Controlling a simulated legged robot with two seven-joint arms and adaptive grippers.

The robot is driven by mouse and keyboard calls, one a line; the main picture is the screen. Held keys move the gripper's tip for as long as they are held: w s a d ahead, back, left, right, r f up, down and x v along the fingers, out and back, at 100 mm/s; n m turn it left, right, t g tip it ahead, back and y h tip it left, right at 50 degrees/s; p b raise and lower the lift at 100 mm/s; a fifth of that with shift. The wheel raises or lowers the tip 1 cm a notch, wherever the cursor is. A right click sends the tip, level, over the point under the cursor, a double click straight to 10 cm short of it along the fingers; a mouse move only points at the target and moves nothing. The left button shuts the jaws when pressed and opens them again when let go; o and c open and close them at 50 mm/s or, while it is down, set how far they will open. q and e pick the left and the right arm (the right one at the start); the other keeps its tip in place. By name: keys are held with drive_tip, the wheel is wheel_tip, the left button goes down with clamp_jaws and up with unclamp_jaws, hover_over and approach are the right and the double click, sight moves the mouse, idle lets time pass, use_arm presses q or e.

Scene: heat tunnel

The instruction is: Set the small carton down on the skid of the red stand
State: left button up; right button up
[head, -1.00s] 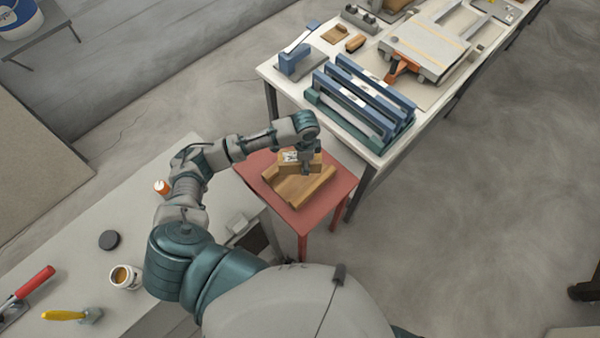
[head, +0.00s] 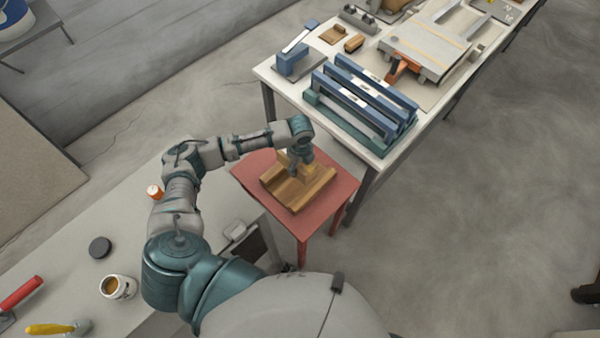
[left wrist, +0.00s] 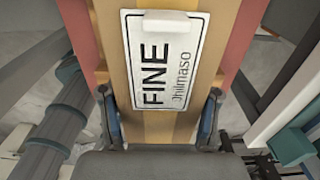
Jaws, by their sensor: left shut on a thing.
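The small carton (left wrist: 165,62) is tan with a white label reading FINE, and it fills the middle of the left wrist view. My left gripper (head: 296,172) is shut on it, with a finger on each side in the left wrist view. In the head view the carton (head: 283,159) is mostly hidden behind the gripper. The wooden skid (head: 312,187) lies on the red stand (head: 337,203), and the carton is over or on its far left part. I cannot tell whether the carton touches the skid. My right gripper is not in view.
A white bench (head: 262,72) with blue-and-green racks (head: 350,100) stands just behind the stand. A grey table (head: 60,270) at the left holds a jar (head: 117,287), a black disc (head: 100,248) and hand tools. Open floor lies to the right.

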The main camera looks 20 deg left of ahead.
use_arm(q)
drive_tip(key=f, duration=0.2)
drive_tip(key=d+f, duration=0.1)
drive_tip(key=f, duration=0.1)
drive_tip(key=shift+f, duration=0.4)
drive_tip(key=shift+d+f, duration=0.1)
drive_tip(key=shift+d, duration=0.1)
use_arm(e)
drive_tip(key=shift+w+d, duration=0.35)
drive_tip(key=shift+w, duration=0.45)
use_arm(q)
drive_tip(key=o, duration=1)
drive_tip(key=shift+a, duration=0.3)
drive_tip(key=shift+o, duration=0.8)
drive_tip(key=shift+a+f, duration=0.1)
drive_tip(key=shift+a, duration=0.2)
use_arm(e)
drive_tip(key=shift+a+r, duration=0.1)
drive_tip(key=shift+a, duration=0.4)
